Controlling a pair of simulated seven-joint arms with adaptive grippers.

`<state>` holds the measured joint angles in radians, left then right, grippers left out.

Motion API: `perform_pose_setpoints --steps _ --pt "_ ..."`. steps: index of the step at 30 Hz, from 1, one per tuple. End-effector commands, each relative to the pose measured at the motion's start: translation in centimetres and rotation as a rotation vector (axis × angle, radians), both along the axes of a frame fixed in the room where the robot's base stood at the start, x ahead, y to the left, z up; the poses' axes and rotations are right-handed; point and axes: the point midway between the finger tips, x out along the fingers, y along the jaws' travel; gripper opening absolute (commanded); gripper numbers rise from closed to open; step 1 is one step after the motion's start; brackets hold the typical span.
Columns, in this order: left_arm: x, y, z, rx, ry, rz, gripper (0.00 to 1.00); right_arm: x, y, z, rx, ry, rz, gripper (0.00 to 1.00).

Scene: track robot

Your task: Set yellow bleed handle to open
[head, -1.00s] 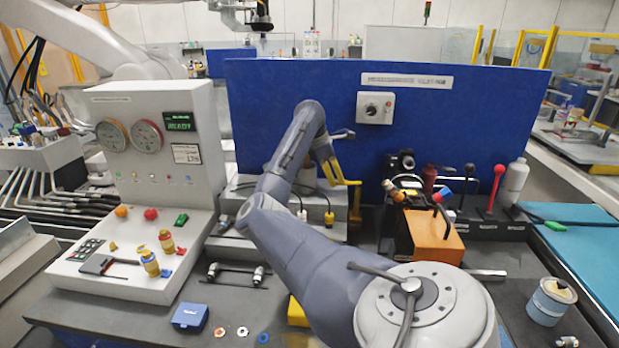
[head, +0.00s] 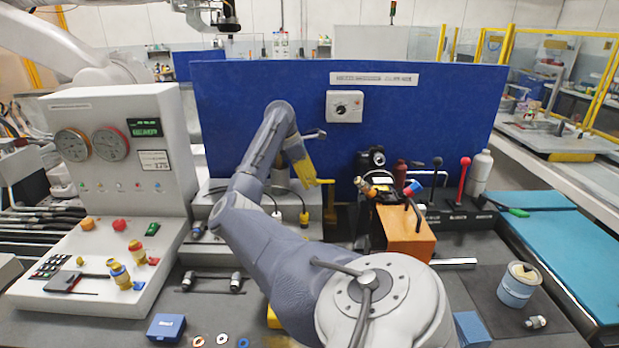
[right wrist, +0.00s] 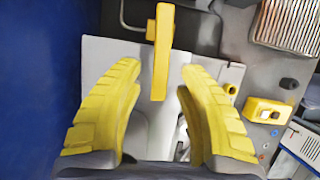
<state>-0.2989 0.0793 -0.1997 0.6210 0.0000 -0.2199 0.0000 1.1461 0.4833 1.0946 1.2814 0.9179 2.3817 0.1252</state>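The yellow bleed handle (head: 326,182) stands in front of the blue panel, at the right end of the grey base in the head view. In the right wrist view the handle (right wrist: 161,55) is an upright yellow bar near the top middle. My right gripper (head: 308,176) points down just left of the handle in the head view. In the right wrist view its yellow fingers (right wrist: 160,80) are spread apart. The handle's lower end lies between the fingertips in that picture, with gaps on both sides. Depth is hard to tell. My left gripper is not in view.
The blue panel (head: 440,125) rises behind, with a white knob box (head: 344,107). Right of the handle are an orange block (head: 405,232) with connectors and red and black levers (head: 463,178). A white console (head: 118,150) stands left. A can (head: 518,285) is at right.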

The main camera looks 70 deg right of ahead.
Motion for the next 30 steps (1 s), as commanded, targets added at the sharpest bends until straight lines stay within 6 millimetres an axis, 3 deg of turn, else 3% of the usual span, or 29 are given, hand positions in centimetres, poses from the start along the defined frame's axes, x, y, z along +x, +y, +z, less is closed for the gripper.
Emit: perform_pose_setpoints --steps 11,30 --pt "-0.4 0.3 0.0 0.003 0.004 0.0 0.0 0.3 0.1 0.7 -0.002 -0.002 0.001 0.39" --pt "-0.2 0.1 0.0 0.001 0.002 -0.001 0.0 3.5 1.6 9.3 -0.001 -0.003 0.002 0.39"
